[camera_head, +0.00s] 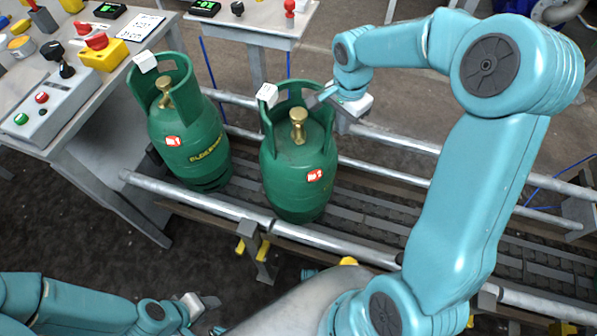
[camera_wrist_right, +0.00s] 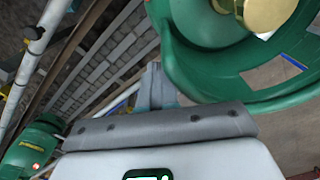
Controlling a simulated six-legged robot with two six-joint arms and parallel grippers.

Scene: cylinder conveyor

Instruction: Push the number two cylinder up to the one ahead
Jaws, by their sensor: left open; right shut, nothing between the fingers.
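The number two cylinder (camera_head: 300,165), green with a brass valve and a red-and-white label, stands upright on the conveyor (camera_head: 395,215). The number one cylinder (camera_head: 190,140) stands upright to its left, with a gap between them. My right gripper (camera_head: 322,97) is shut and empty at the right side of the number two cylinder's collar; I cannot tell whether it touches. My left gripper (camera_head: 207,303) is open and empty at the lower left, away from the cylinders.
Metal rails (camera_head: 250,213) run along both sides of the conveyor. A control table (camera_head: 105,110) with buttons and switches stands at the left, and another table (camera_head: 255,25) stands behind.

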